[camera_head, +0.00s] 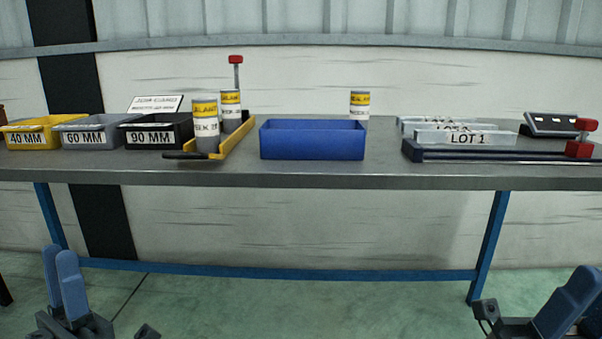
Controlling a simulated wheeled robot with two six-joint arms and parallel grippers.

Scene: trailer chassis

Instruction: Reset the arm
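My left gripper (62,280) shows at the bottom left, in front of and below the table. Its two blue fingers point up and overlap in the picture, so the gap between them is unclear. No object shows in it. My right gripper (570,304) is at the bottom right, tilted and partly cut off by the picture edge. No held object shows in its visible part. Both grippers are apart from the table (330,180).
On the table stand yellow, grey and black bins (155,133), a yellow tray (238,140) with sealant tubes, a blue bin (312,141), another tube (360,104), LOT plates (466,138) and a red-handled dark fixture (500,156). Open floor (290,305) lies between my grippers.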

